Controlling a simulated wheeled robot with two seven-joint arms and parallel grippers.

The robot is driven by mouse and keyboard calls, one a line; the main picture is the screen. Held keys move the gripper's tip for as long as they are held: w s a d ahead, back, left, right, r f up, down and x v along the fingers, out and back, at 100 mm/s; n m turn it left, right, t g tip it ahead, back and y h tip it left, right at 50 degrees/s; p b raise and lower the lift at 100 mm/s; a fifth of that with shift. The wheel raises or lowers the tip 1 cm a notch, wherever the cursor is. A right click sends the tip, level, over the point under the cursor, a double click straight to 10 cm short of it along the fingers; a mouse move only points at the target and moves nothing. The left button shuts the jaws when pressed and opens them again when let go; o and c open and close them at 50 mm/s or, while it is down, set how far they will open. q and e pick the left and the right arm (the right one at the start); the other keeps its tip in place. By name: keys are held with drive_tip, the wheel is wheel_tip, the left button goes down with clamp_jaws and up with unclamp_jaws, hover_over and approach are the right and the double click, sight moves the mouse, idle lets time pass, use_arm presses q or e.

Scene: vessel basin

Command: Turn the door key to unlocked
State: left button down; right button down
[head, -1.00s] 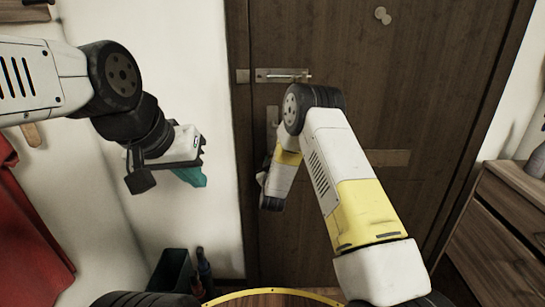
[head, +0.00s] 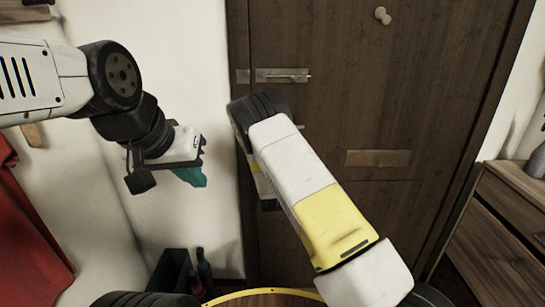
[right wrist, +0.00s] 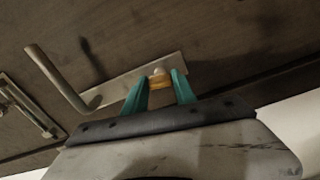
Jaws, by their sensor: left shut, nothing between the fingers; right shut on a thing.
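The dark wooden door (head: 400,90) stands in front of me and looks closed. In the right wrist view, a small brass-coloured key (right wrist: 159,84) sits at the metal lock plate (right wrist: 115,92), beside a bent lever handle (right wrist: 62,80). The teal fingers of my right gripper (right wrist: 158,78) are shut on the key, one on each side. In the head view my right arm hides the key and most of the lock plate. My left gripper (head: 192,176) is shut and empty, in front of the white wall left of the door.
A metal bolt (head: 283,75) is on the door above the handle, and a flat plate (head: 378,158) is to the right. A wooden drawer unit (head: 505,220) stands at the right. A dark bin (head: 170,270) and a bottle (head: 204,270) stand low by the wall. Red cloth (head: 30,240) hangs at left.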

drive_tip(key=shift+n, duration=0.9)
drive_tip(key=c, duration=1)
unclamp_jaws()
drive_tip(key=s, duration=0.7)
drive_tip(key=shift+s, duration=0.4)
